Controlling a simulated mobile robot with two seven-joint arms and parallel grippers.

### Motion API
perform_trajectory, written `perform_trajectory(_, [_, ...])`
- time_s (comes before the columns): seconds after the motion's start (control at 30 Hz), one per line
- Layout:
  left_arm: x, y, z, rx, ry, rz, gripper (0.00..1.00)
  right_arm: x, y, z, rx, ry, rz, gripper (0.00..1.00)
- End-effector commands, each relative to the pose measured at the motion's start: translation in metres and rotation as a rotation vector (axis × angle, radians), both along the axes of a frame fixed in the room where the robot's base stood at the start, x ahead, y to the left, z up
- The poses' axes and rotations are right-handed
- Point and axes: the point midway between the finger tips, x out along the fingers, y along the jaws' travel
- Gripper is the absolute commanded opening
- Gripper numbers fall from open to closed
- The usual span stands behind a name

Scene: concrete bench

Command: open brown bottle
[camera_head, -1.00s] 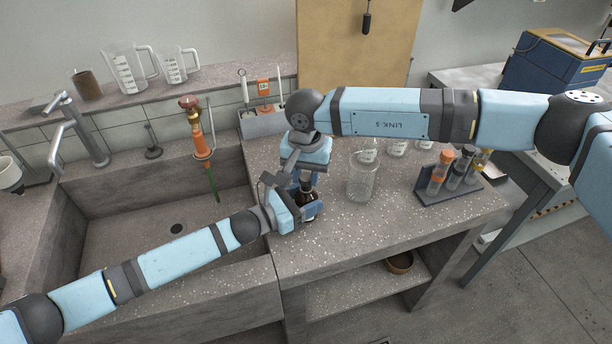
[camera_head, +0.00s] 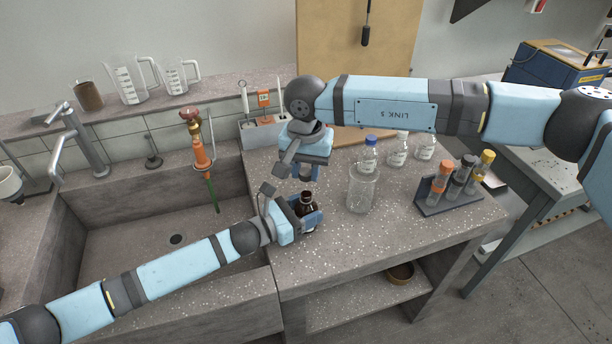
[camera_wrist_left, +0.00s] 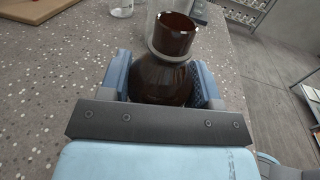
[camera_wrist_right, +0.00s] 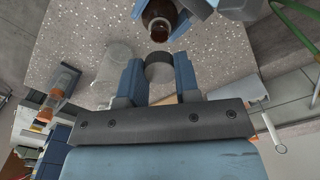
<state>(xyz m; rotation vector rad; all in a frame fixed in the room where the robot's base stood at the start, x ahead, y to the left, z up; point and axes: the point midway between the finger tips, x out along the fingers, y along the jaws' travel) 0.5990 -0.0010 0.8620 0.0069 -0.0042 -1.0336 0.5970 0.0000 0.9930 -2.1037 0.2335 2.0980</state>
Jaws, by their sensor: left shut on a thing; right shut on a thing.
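The brown bottle (camera_head: 307,201) stands upright near the bench's sink-side edge. My left gripper (camera_head: 308,215) is shut around its body, also seen in the left wrist view (camera_wrist_left: 165,82). The bottle's mouth is open and bare, and its neck ring shows in that view. My right gripper (camera_head: 305,174) is just above the bottle, apart from it. In the right wrist view my right gripper (camera_wrist_right: 159,75) is shut on a dark round cap (camera_wrist_right: 158,68), and the open bottle mouth (camera_wrist_right: 159,30) shows beyond it.
A tube rack (camera_head: 447,203) is at the bench's right. The sink (camera_head: 150,230) lies to the left. The bench front between is clear.

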Motion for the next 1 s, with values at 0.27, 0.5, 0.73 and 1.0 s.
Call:
perform_trajectory(0.27, [0.000,0.000,0.000,0.001,0.001,0.000,0.87,0.000,0.000,-0.001,0.000,0.000,0.000,0.01])
perform_trajectory(0.5, [0.000,0.000,0.000,0.000,0.000,0.000,0.87,0.000,0.000,-0.001,0.000,0.000,0.000,0.01])
perform_trajectory(0.73, [-0.011,0.018,-0.002,0.001,0.002,0.001,0.87,0.000,0.000,-0.001,0.000,0.000,0.000,0.01])
perform_trajectory(1.0, [-0.041,0.067,-0.002,0.003,0.002,0.000,0.87,0.000,0.000,-0.003,0.000,0.000,0.000,0.01])
